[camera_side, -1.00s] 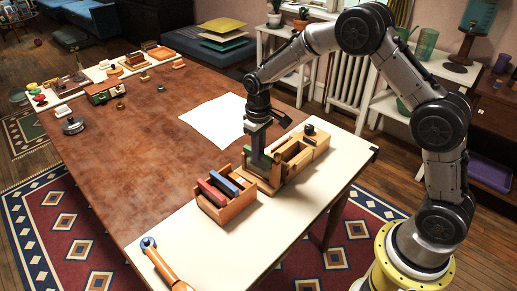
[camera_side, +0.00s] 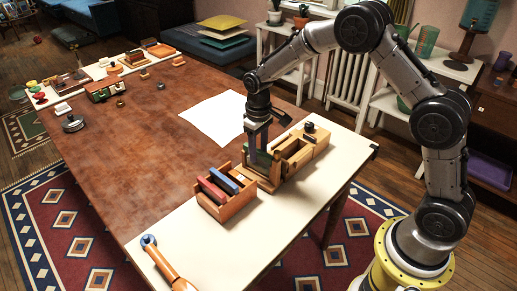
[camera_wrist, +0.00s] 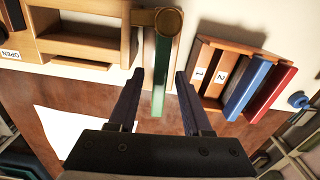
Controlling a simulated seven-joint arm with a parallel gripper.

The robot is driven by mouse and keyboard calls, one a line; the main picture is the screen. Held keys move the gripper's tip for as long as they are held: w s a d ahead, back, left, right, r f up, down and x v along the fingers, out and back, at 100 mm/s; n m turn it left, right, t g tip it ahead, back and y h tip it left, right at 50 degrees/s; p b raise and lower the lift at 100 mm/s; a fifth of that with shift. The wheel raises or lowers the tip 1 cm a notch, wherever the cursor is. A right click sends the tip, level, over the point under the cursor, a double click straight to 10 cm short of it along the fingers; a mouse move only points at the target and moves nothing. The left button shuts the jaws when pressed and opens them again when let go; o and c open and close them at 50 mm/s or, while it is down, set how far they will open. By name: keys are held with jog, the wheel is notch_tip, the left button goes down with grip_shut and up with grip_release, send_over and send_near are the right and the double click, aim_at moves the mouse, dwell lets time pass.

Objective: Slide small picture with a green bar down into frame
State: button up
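The small picture with a green bar (camera_wrist: 161,78) stands on edge in the wrist view, its far end at a wooden part with a round brown knob (camera_wrist: 168,20). My gripper (camera_wrist: 159,73) is open, one finger on each side of the green piece with a gap on both sides. In the side view my gripper (camera_side: 257,150) is over the wooden frame (camera_side: 268,184), and the green piece (camera_side: 263,159) shows low between the fingers. It appears to sit in the frame; its lower edge is hidden, so I cannot tell how deep.
A wooden rack (camera_side: 228,213) with a red piece (camera_side: 211,190) and a blue piece (camera_side: 224,182) stands to the left of the frame. A wooden box (camera_side: 300,151) adjoins on the right. An orange-handled tool (camera_side: 168,264) lies at the front. White paper (camera_side: 215,117) lies behind.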

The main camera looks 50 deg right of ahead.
jog(key=shift+r, duration=0.15)
jog(key=s+r+t, duration=0.1)
jog(key=s+r, duration=0.1)
jog(key=r, duration=0.9)
jog(key=s+r+t, duration=0.1)
jog(key=s+r, duration=0.1)
jog(key=r, duration=1)
jog(key=s+r+t, duration=0.2)
jog(key=s, duration=0.7)
jog(key=s+r+t, duration=0.1)
jog(key=s+r, duration=0.2)
jog(key=s, duration=0.7)
jog(key=s+f+m, duration=0.1)
jog(key=s+f, duration=0.6)
jog(key=shift+s+d+f+t, duration=0.2)
jog(key=shift+f+t, duration=0.1)
jog(key=shift+f, duration=0.1)
